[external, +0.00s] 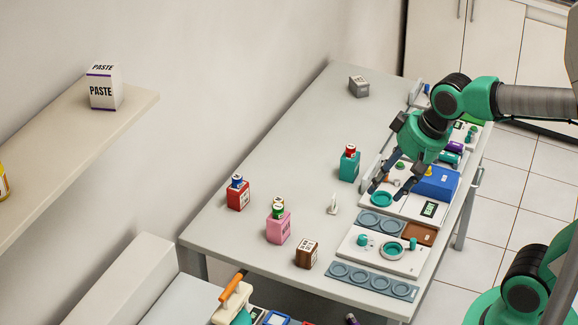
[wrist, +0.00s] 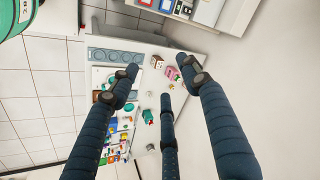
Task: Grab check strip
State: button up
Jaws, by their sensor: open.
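I cannot pick out the check strip for certain; no label that I can read names it. A small dark piece with a green label (external: 430,208) lies on the white tray (external: 405,206) at the table's right side, and a similar one (external: 459,125) lies farther back. My gripper (external: 384,190) is above the tray near a teal ring (external: 381,199), fingers pointing down and apart, with nothing between them. In the wrist view my gripper (wrist: 158,82) shows dark fingers spread wide, with the table small and far below.
On the table stand a red bottle (external: 238,194), a pink bottle (external: 278,226), a brown box (external: 307,253), a teal bottle (external: 349,164) and a grey box (external: 359,86). A blue box (external: 436,182) sits close right of my gripper. The table's middle left is clear.

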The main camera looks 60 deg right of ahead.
jog(key=w+d+f+m+p, duration=0.1)
jog(key=w+d+f+m, duration=0.55)
jog(key=w+d, duration=0.3)
jog(key=w+d+f+m, duration=0.5)
jog(key=w+d+m, duration=0.3)
jog(key=w+d, duration=0.15)
jog(key=w+d+f+m+p, duration=0.1)
jog(key=w+d+f+m, duration=0.2)
jog(key=d+f+m, duration=1)
jog(key=d+f, duration=0.7)
jog(key=f, duration=0.1)
jog(key=shift+d+f+g, duration=0.3)
jog(key=shift+d+f, duration=0.05)
jog(key=shift+f, duration=0.05)
jog(key=shift+w+m, duration=0.1)
jog(key=shift+m, duration=0.15)
jog(key=b, duration=0.1)
send_over(334, 203)
jog(key=s+d, duration=0.1)
jog(key=s, duration=0.1)
notch_tip(334, 203, down, 8)
jog(key=shift+w, duration=0.15)
